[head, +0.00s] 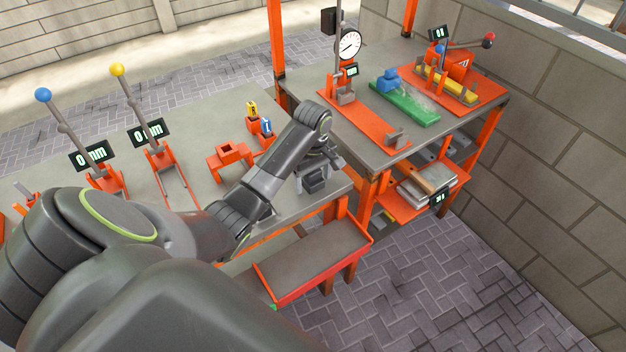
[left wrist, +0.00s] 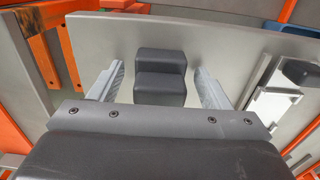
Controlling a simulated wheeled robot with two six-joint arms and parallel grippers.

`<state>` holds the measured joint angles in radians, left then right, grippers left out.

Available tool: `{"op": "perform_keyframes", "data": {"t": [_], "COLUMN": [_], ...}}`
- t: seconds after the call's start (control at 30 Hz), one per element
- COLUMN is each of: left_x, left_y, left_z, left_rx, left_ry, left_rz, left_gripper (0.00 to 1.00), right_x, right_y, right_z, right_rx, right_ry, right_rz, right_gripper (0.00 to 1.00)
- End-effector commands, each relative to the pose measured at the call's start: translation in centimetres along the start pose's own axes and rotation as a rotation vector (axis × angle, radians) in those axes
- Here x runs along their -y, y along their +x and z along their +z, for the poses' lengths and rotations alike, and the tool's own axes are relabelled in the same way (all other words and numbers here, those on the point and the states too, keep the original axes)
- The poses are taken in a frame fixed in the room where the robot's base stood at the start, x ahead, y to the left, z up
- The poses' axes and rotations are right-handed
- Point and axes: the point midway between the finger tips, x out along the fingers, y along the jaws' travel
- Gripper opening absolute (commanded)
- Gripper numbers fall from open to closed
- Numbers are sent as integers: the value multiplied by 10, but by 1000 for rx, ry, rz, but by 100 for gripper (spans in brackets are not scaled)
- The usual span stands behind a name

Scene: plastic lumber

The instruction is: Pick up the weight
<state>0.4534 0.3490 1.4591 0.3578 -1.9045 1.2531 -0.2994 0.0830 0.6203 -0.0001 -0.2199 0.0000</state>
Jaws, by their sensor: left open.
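A dark grey stepped block, seemingly the weight (left wrist: 160,78), stands on the grey tabletop in the left wrist view. My left gripper (left wrist: 160,70) is open, with one light grey finger on each side of the block and visible gaps between. In the head view my left gripper (head: 318,165) is over the right end of the grey bench, low near its front edge. A dark block shows under it, but I cannot tell there whether it is the weight or part of the gripper. My right gripper is not in view.
On the bench (head: 205,125) stand an orange holder (head: 228,158), small yellow and blue items, and two lever devices with displays. A second table at right holds a dial gauge (head: 348,44) and a green block (head: 404,103). An orange-rimmed tray (head: 315,262) sits below the bench.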

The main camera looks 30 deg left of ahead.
Motion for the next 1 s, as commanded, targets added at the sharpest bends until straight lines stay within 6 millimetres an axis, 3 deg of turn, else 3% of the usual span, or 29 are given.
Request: {"op": "perform_keyframes", "data": {"t": [0.17, 0.7, 1.0], "left_x": [0, -1, -1], "left_y": [0, -1, -7], "left_z": [0, 0, 0], "left_rx": [0, -1, -2], "left_ry": [0, 0, 0], "left_rz": [0, 2, 3], "left_gripper": [70, 0, 0], "right_x": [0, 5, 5], "right_y": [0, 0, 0], "right_z": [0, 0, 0], "right_rx": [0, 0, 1], "right_ry": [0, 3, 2], "right_rz": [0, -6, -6], "right_gripper": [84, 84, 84]}}
